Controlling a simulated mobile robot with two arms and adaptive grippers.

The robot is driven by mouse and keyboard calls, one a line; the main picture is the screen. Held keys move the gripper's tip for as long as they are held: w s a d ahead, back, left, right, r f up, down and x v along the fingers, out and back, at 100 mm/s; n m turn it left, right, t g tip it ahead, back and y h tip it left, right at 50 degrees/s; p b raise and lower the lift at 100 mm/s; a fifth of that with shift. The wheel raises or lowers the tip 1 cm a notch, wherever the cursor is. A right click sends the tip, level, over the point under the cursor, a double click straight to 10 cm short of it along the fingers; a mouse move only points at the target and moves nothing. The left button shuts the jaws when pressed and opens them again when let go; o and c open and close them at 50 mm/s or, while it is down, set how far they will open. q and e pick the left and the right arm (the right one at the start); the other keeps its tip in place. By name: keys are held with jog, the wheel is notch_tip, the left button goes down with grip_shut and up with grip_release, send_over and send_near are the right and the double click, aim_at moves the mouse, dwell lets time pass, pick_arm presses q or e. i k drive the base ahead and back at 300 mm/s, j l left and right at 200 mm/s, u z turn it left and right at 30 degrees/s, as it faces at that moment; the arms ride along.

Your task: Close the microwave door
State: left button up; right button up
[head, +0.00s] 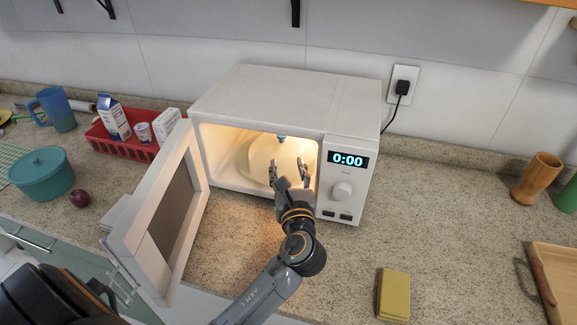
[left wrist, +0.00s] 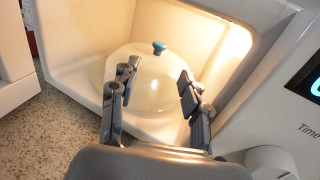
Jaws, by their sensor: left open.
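The white microwave (head: 262,93) stands on the counter against the wall, its inside lit and its display reading 0:00. Its door (head: 160,215) hangs wide open to the left, swung out toward me. Inside is a pale, translucent domed cover (head: 262,158) with a blue knob; it also shows in the left wrist view (left wrist: 125,75). My left gripper (head: 290,172) is open and empty at the microwave's mouth, in front of the cover. In the left wrist view its two fingers (left wrist: 155,88) are spread apart over the cover. My right gripper does not show.
A red basket (head: 120,145) with cartons stands left of the microwave. A teal pot (head: 42,175), an apple (head: 80,198) and a blue pitcher (head: 55,110) are farther left. A yellow sponge (head: 394,294) lies in front right. A wooden cup (head: 537,178) and tray (head: 555,270) are at right.

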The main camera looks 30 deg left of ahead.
aim_at(151, 240)
jog(key=k+l, duration=1.2)
jog(key=l, duration=0.15)
